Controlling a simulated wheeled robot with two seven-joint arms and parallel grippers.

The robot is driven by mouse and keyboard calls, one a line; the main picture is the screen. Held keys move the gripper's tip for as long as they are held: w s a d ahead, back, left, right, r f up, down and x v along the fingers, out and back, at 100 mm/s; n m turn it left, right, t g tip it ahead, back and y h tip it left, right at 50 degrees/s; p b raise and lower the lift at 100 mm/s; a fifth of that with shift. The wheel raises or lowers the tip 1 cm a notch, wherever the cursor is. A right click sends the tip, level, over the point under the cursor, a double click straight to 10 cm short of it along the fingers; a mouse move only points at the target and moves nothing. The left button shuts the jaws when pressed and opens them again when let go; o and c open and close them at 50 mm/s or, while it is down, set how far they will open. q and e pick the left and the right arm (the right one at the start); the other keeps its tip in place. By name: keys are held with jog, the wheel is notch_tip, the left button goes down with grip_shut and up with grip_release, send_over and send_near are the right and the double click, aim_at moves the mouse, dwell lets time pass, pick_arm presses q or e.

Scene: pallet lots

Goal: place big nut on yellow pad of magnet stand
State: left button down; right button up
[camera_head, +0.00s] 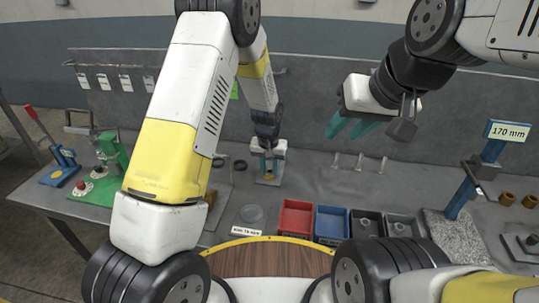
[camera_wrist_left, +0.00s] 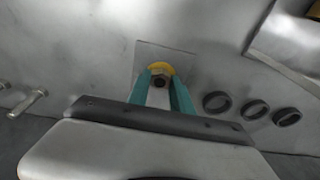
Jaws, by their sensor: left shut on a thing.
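My left gripper (camera_head: 268,170) reaches down to the bench near the back wall. In the left wrist view its teal fingers (camera_wrist_left: 165,88) are shut on the big nut (camera_wrist_left: 159,82), a small dark hexagonal piece. The yellow pad (camera_wrist_left: 160,68) shows just beyond the nut, partly hidden by it and the fingers. Whether the nut touches the pad I cannot tell. The magnet stand's grey plate (camera_wrist_left: 150,54) lies around the pad; it also shows below the gripper in the head view (camera_head: 269,182). My right gripper (camera_head: 346,133) is raised, with its teal fingers apart and empty.
Several dark rings (camera_wrist_left: 252,110) lie right of the stand in the wrist view. Upright pegs (camera_head: 360,162) stand to its right in the head view. Red (camera_head: 295,219) and blue (camera_head: 331,223) bins sit at the front. A green press (camera_head: 108,160) stands left.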

pick_arm(q)
jog(key=shift+f, duration=0.1)
jog(key=c, duration=1.1)
grip_release()
jog(key=shift+c, duration=0.2)
